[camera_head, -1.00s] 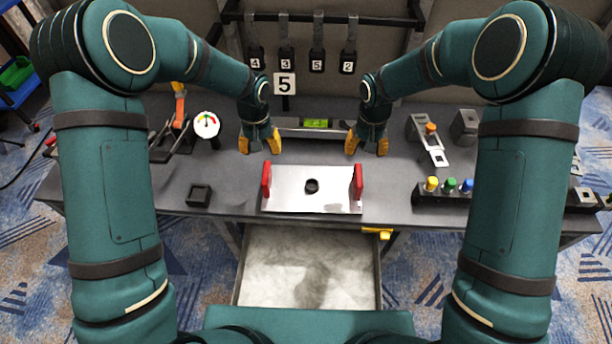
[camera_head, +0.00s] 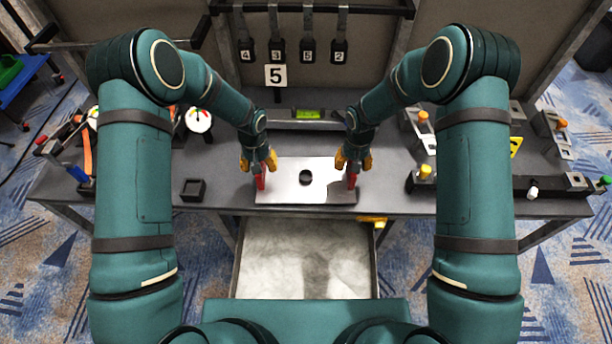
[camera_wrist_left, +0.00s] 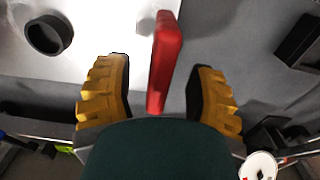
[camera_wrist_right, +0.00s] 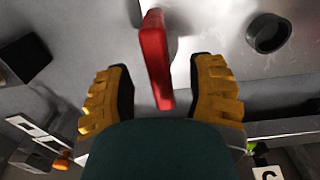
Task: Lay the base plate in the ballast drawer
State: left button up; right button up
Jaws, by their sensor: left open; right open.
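The base plate (camera_head: 280,187) is a flat silver sheet with a dark round hole, lying on the grey bench near its front edge. A red handle stands at each end; the left handle (camera_wrist_left: 165,60) and right handle (camera_wrist_right: 155,60) show in the wrist views. My left gripper (camera_head: 259,162) is open, its yellow fingers on either side of the left handle with gaps. My right gripper (camera_head: 353,162) is open, its fingers on either side of the right handle with gaps. The ballast drawer (camera_head: 305,260) is pulled out below the bench front, with a pale, empty-looking floor.
A spirit level (camera_head: 307,114) lies behind the plate. A small dark square block (camera_head: 193,189) sits to the left, a dial gauge (camera_head: 198,119) behind it. A dark rail (camera_head: 465,184) is on the right.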

pick_arm(q)
jog(key=shift+f, duration=1.3)
pick_arm(e)
jog(key=shift+f, duration=1.3)
pick_arm(q)
grip_shut()
pick_arm(e)
grip_shut()
